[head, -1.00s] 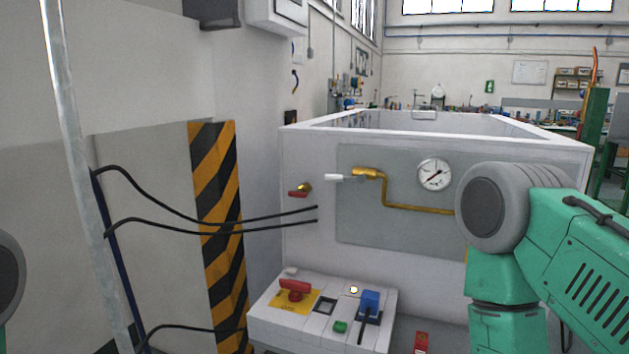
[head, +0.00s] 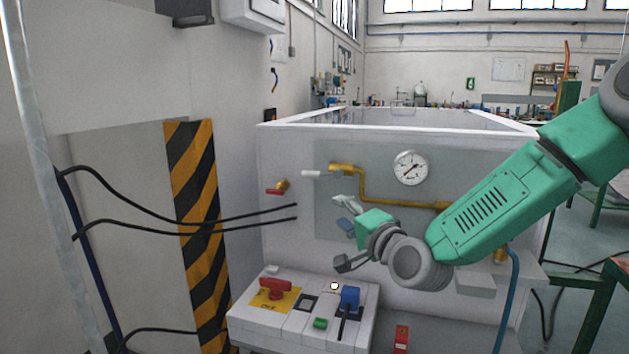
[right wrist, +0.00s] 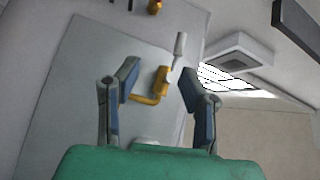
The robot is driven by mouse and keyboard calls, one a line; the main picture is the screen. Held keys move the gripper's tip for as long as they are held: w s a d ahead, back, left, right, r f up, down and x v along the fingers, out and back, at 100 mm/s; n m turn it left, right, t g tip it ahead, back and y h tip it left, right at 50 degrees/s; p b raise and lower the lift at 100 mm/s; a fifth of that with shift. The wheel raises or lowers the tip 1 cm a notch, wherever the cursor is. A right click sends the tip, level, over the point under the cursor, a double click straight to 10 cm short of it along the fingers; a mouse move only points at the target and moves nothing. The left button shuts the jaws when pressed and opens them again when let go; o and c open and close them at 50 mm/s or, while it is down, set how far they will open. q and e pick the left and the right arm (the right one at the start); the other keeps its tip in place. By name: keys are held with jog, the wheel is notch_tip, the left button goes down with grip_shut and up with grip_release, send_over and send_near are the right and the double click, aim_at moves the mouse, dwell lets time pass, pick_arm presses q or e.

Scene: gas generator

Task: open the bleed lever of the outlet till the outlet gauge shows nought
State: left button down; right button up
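The bleed lever has a white handle (head: 312,173) that points left from a brass valve (head: 342,168) on the grey panel. The handle (right wrist: 179,45) also shows in the right wrist view, ahead of my fingers. The round white outlet gauge (head: 411,167) is right of the valve; its dark needle is too small to read surely. My right gripper (head: 342,212) is open and empty, below and a little right of the handle. In the right wrist view, the two fingers of the gripper (right wrist: 160,88) stand apart, with the brass valve between them in the picture. My left gripper is out of view.
A red-handled valve (head: 277,190) sits left of the white handle. A brass pipe (head: 395,204) runs to the right. Below is a control box (head: 255,322) with a red switch and a blue part. Black cables (head: 230,220) cross at the left, by a striped post (head: 192,230).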

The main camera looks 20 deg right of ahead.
aim_at(310, 176)
jog(key=shift+m+t, duration=0.3)
jog(key=shift+t, duration=0.1)
jog(key=r+x, duration=0.1)
jog(key=x, duration=0.3)
jog(key=r+b+x, duration=0.1)
jog(key=x, duration=0.4)
jog(key=r+x, duration=0.1)
jog(key=x, duration=0.4)
jog(key=shift+a, duration=0.15)
jog(key=shift+w+a, duration=0.2)
jog(key=shift+w, duration=0.1)
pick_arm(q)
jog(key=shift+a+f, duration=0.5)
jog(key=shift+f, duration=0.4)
pick_arm(e)
jog(key=shift+d, duration=0.15)
